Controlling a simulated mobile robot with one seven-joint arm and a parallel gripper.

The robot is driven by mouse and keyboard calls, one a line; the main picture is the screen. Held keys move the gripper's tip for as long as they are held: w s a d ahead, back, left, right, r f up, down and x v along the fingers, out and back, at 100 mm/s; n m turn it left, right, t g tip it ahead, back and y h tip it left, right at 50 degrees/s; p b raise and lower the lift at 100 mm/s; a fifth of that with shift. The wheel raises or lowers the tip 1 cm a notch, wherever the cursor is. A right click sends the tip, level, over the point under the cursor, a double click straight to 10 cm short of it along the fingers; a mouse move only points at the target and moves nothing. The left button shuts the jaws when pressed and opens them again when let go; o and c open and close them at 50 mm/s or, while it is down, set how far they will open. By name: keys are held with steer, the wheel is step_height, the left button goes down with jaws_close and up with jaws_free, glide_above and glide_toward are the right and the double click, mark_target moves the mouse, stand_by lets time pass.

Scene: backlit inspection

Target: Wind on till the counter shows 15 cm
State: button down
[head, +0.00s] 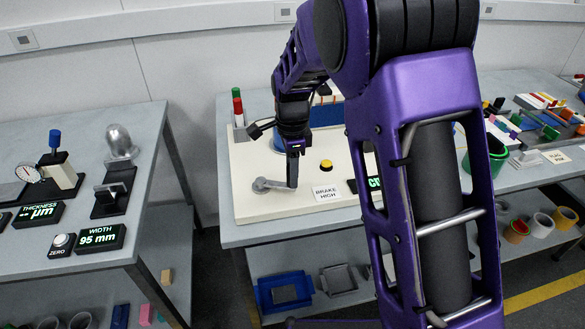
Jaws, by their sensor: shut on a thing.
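A pale board (255,208) on the table carries the winding device. A grey crank (270,185) lies at its front left, with its pivot at the left end. My gripper (292,183) points down at the crank's right end and is shut on the crank handle, which the fingers mostly hide. The black counter (375,184) has green characters, but my arm covers most of it and its reading cannot be made out. A blue drum-like part (328,114) stands behind, partly hidden by my arm.
A yellow button (326,165) and a "BRAKE HIGH" card (325,192) are right of the crank. A red and green stack light (238,108) stands at the back left. Another table with gauges and a "95 mm" display (100,238) is at left, across a gap.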

steer(key=shift+s, duration=0.1)
steer(key=shift+s+a, duration=0.35)
steer(key=shift+s, duration=0.4)
steer(key=shift+s+a, duration=0.35)
steer(key=shift+s, duration=0.35)
steer(key=shift+s+a, duration=0.2)
steer(key=shift+a, duration=0.05)
steer(key=shift+s+a+p, duration=0.3)
steer(key=shift+s+a, duration=0.6)
steer(key=shift+a, duration=0.1)
steer(key=shift+r, duration=0.1)
steer(key=shift+s+a+p, duration=0.15)
steer(key=shift+s+a, duration=0.1)
steer(key=shift+a, duration=0.4)
steer(key=shift+s+a+p, duration=0.15)
steer(key=shift+s+a, duration=0.05)
steer(key=shift+a, duration=0.45)
steer(key=shift+c, duration=2.4)
jaws_free()
